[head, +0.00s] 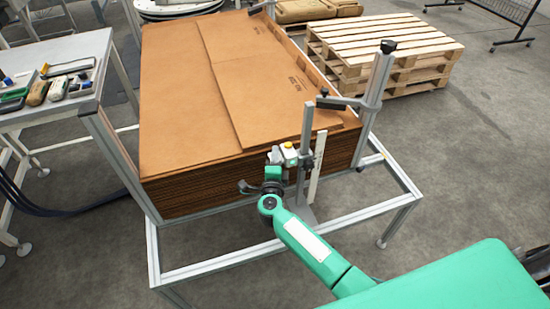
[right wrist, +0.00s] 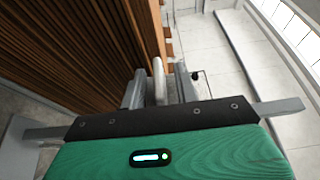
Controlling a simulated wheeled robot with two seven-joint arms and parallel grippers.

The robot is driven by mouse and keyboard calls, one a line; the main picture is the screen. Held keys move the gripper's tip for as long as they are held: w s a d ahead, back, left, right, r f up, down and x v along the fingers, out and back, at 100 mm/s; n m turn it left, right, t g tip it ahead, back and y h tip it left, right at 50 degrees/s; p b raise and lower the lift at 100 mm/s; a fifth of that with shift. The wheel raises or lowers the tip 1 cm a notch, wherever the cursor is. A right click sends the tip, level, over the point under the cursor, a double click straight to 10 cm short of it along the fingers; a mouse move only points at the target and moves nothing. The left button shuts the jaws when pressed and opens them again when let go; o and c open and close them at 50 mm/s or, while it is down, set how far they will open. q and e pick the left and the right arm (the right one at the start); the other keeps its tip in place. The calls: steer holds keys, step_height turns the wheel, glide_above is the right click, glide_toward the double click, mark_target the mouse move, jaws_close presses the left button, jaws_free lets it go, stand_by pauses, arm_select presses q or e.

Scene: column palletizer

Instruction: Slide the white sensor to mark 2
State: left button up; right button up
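The white sensor (head: 290,154), a small block with a yellow top, sits on the left side of an upright grey post (head: 306,150) at the near edge of the cardboard stack. A pale strip (head: 318,165) stands upright just right of the post; no mark numbers are legible on it. My left gripper is out of view.
The cardboard stack (head: 215,90) fills the aluminium frame (head: 215,264) behind the gripper. A thicker post with a side arm (head: 376,80) stands at its right corner. Wooden pallets (head: 380,45) lie behind right. A side table (head: 60,80) with tools stands left.

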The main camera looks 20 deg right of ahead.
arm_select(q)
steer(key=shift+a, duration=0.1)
arm_select(e)
jaws_close()
steer(key=shift+f+b, duration=0.35)
steer(key=shift+f, duration=0.1)
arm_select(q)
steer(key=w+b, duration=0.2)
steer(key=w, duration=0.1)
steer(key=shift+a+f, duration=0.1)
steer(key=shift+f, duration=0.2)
arm_select(e)
step_height(320, 180, down, 3)
steer(key=shift+f, duration=0.1)
jaws_free()
steer(key=shift+s+a, duration=0.1)
steer(key=shift+s, duration=0.05)
